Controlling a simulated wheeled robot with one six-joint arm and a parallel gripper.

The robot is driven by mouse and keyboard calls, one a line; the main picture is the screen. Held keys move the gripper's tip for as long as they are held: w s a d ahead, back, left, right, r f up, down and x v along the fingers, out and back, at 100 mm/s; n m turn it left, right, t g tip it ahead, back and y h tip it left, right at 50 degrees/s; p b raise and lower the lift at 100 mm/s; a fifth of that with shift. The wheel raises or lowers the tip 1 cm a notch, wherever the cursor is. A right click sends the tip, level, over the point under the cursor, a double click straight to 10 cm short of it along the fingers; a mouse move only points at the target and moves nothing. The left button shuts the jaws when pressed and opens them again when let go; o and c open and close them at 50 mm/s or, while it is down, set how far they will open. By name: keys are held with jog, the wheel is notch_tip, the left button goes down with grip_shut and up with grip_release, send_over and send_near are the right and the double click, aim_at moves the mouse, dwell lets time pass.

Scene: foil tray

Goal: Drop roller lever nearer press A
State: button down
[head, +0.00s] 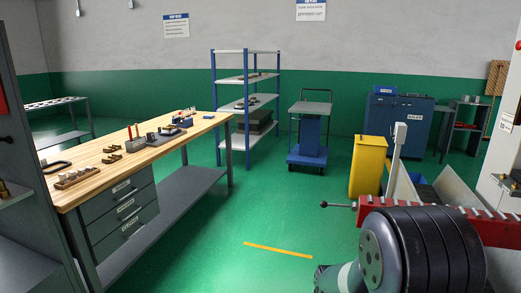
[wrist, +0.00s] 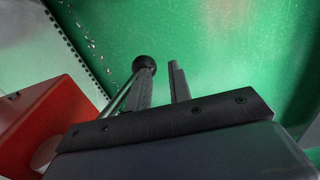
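A lever with a black ball knob (head: 323,204) and a thin rod sticks out to the left from a red toothed bar (head: 400,213) at the lower right of the head view. In the wrist view the knob (wrist: 144,63) and its silver rod (wrist: 118,100) show close to my gripper (wrist: 162,80). The rod runs beside the left finger, and the knob shows just past that fingertip. My two fingers are apart with green floor showing between them. Whether the rod touches a finger, I cannot tell. In the head view my dark arm hides the gripper.
A red block (wrist: 45,120) is close at the left of the wrist view. A yellow bin (head: 368,166) and a white machine (head: 505,150) stand at the right. A wooden workbench (head: 90,172) with parts stands at the left.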

jog(key=c, duration=2.2)
grip_release()
jog(key=shift+s+a+f+b, duration=0.15)
jog(key=shift+f+b, duration=0.05)
jog(key=shift+f, duration=0.35)
jog(key=shift+s+a+f+b, duration=0.1)
jog(key=shift+f+b, duration=0.05)
jog(key=shift+f, duration=0.35)
jog(key=c, duration=1.6)
grip_release()
jog(key=shift+s+f+b, duration=0.15)
jog(key=shift+f+b, duration=0.35)
jog(key=shift+f, duration=0.05)
jog(key=shift+a+f, duration=0.1)
grip_shut()
jog(key=w+a, duration=0.3)
jog(key=a, duration=0.4)
jog(key=shift+w+r+p, duration=0.15)
jog(key=shift+r+p, duration=0.15)
jog(key=shift+p, duration=0.1)
